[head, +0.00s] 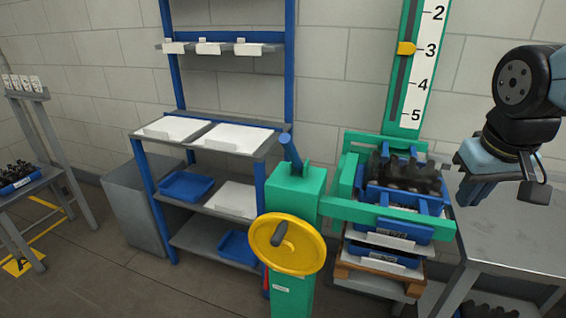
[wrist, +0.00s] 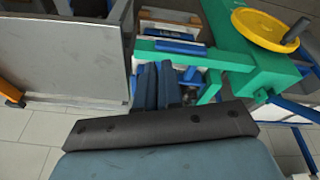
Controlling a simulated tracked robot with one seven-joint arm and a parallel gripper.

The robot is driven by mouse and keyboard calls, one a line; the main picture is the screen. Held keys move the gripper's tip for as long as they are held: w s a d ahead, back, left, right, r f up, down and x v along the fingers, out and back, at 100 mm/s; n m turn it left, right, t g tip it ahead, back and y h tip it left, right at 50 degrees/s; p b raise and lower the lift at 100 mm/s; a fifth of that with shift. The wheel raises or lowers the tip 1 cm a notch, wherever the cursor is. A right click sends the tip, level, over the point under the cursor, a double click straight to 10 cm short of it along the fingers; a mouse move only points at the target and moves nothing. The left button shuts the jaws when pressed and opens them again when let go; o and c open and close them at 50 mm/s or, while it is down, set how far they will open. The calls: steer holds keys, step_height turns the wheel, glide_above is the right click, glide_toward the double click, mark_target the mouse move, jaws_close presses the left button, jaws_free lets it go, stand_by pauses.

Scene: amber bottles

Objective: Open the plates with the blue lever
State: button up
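The blue lever (head: 290,152) stands on top of the green post (head: 297,190) in the head view, leaning to the left. Green plates (head: 385,214) extend right from this post, at the front and back of a stack of blue crates (head: 405,230). The plates also show in the wrist view (wrist: 190,53). My gripper (head: 476,196) hangs to the right of the stack, above the grey table and well away from the lever. It touches nothing I can see. Its fingers (wrist: 157,66) look close together, but any gap is unclear.
A yellow handwheel (head: 288,244) is on the post's front. A numbered scale (head: 415,60) with a yellow pointer rises behind the stack. A grey table (head: 505,235) stands at right and a blue-framed shelf (head: 205,215) at left. The crates rest on a wooden pallet (head: 375,278).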

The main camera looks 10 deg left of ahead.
steer(key=w+a+f+n+g+h, duration=0.1)
steer(key=f+n+h, duration=0.1)
steer(key=w+a+f+n+g+h, duration=0.2)
steer(key=f, duration=0.1)
steer(key=w+a+f+n+g+h, duration=0.1)
steer(key=w+f+n+h, duration=0.1)
steer(key=f+n, duration=0.1)
steer(key=shift+a+f, duration=0.1)
steer(key=shift+a, duration=0.05)
jaws_close()
steer(key=n+t+h, duration=0.4)
steer(key=n+t, duration=1.6)
steer(key=t, duration=0.5)
glide_toward(286, 151)
steer(key=v, duration=0.7)
steer(key=shift+s+r, duration=0.2)
steer(key=shift+s, duration=0.1)
steer(key=shift+a, duration=0.15)
steer(key=x, duration=1.4)
steer(key=shift+w+f, duration=0.2)
steer(key=shift+f, duration=0.05)
steer(key=shift+r+n+g, duration=0.1)
steer(key=shift+n+g, duration=0.2)
steer(key=shift+g, duration=0.1)
